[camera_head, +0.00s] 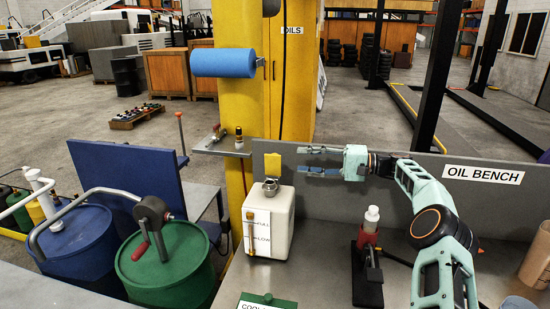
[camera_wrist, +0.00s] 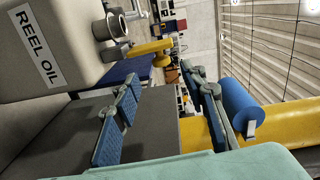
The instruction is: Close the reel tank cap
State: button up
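The reel tank (camera_head: 280,222) is a cream box with FULL and LOW marks, standing on the bench. In the wrist view its side (camera_wrist: 50,75) carries a REEL OIL label. A grey metal filler neck (camera_head: 271,187) rises from its top; it also shows in the wrist view (camera_wrist: 108,27). The yellow cap (camera_head: 272,165) stands upright behind the neck, swung open; it shows edge-on in the wrist view (camera_wrist: 150,48). My gripper (camera_head: 299,160) is open and empty, a little right of the cap and about level with it. Both fingers show in the wrist view (camera_wrist: 160,78).
A grey back panel labelled OIL BENCH (camera_head: 483,175) runs behind the bench. A red-and-white bottle (camera_head: 371,222) stands right of the tank. A yellow column (camera_head: 235,120) with a blue roll (camera_head: 222,62) rises behind. Green (camera_head: 165,270) and blue drums (camera_head: 80,245) stand left.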

aim_at(275, 158)
jog(key=a, duration=0.3)
jog(key=w+a+p, duration=0.1)
jog(key=a, duration=0.2)
jog(key=w+a+p, duration=0.1)
jog(key=a, duration=0.3)
jog(key=shift+w+f, duration=0.2)
jog(key=shift+d, duration=0.1)
grip_shut()
